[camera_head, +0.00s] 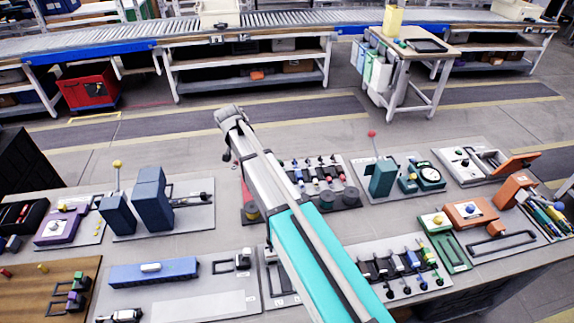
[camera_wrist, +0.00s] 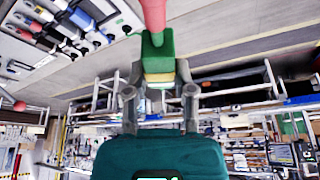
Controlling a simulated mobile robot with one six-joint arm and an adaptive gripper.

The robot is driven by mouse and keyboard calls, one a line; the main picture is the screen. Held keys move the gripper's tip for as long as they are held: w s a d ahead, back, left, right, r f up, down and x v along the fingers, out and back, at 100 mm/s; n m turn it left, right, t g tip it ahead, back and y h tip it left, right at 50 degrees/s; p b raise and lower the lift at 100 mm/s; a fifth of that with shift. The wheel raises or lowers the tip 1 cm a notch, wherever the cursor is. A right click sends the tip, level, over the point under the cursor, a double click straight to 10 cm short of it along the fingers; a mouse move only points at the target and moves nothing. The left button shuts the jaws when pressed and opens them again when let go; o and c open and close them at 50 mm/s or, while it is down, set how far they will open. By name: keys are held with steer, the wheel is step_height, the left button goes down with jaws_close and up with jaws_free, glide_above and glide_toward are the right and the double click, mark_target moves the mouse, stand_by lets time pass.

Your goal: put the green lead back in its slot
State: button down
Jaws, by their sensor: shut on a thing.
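My gripper (camera_wrist: 159,82) is shut on a green block-shaped piece (camera_wrist: 157,47) with a tan band between the fingers, which I take as the green lead. A pinkish-red part (camera_wrist: 153,13) runs from its far end out of the top of the wrist view. In the head view my arm crosses the bench and its wrist is raised; the fingers and the held piece are not clear there. A rack of dark leads with coloured ends (camera_head: 400,268) lies at the lower right, with some green ends. Which slot is the green lead's I cannot tell.
A second rack with discs (camera_head: 325,190) lies beside my arm. Tall dark blue blocks (camera_head: 150,200) and a teal device with a red-tipped rod (camera_head: 382,178) stand up from the bench. A blue bar (camera_head: 152,271) lies at the lower left.

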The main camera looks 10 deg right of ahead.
steer(key=w+d+f+n+y+b, duration=0.1)
steer(key=d+f+n+b, duration=0.1)
steer(key=d+f+b, duration=0.3)
steer(key=w+d+f+n+b, duration=0.2)
steer(key=d+f+b, duration=0.3)
steer(key=d, duration=0.5)
steer(key=shift+d+f+n+y, duration=0.4)
steer(key=shift+f+n, duration=0.1)
steer(key=shift+f, duration=0.1)
steer(key=shift+w, duration=0.1)
step_height(320, 180, down, 8)
steer(key=b, duration=0.7)
steer(key=shift+r+b, duration=0.2)
steer(key=shift+b, duration=0.1)
steer(key=shift+f+b, duration=0.6)
steer(key=shift+c, duration=1.9)
jaws_free()
